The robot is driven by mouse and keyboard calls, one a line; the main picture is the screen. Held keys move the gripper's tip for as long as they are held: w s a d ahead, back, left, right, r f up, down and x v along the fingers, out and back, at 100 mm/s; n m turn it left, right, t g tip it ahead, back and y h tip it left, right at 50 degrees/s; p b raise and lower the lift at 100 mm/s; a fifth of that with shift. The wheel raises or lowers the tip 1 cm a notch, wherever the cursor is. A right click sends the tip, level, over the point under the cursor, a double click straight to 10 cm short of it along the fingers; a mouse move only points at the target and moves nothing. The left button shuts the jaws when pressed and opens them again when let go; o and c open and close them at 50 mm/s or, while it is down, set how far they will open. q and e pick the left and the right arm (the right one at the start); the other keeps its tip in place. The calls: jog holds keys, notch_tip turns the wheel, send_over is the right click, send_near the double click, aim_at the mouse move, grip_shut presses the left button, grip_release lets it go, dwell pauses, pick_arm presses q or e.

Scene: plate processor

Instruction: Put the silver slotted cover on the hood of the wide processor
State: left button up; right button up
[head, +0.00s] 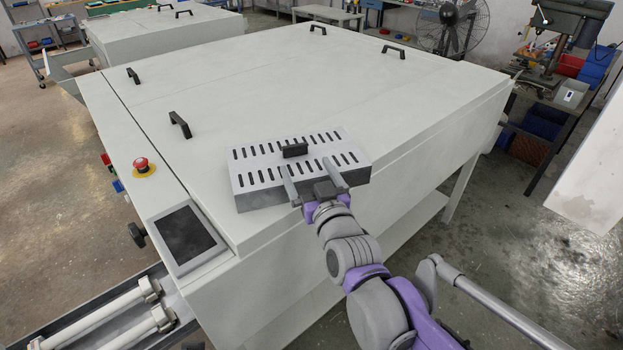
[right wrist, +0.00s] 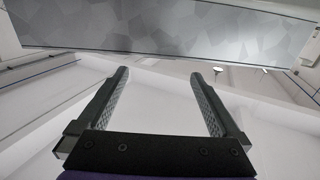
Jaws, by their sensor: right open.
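The silver slotted cover (head: 262,172) has rows of dark slots and a black handle (head: 295,150) on top. In the head view it appears on the hood (head: 290,90) of the wide processor, near the front edge. My right gripper (head: 312,178) is open, its two fingers overlapping the cover's front side in the picture, short of the handle. In the right wrist view the open fingers (right wrist: 168,95) have nothing between them. A grey mottled surface (right wrist: 160,30) lies beyond them, probably the cover's side. I cannot tell whether the fingers touch the cover. My left gripper is not in view.
The hood has several black handles, such as one (head: 180,124) at the left. A red emergency button (head: 141,164) and a dark screen (head: 184,236) are on the left edge. White rollers (head: 125,318) lie at lower left. Most of the hood's top is clear.

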jog(key=shift+v, duration=1.2)
jog(key=s+d+f+m+g+h, duration=0.1)
jog(key=s+d+f+g, duration=0.5)
jog(key=s+f, duration=0.6)
jog(key=s+d+f+m+g+h, duration=0.1)
jog(key=s+d+f+g+h, duration=0.2)
jog(key=s+d+f+g, duration=0.3)
jog(key=s+d+f, duration=0.1)
jog(key=s+f, duration=0.4)
jog(key=f, duration=0.1)
jog(key=shift+s+f+m, duration=0.2)
jog(key=shift+s+m, duration=0.2)
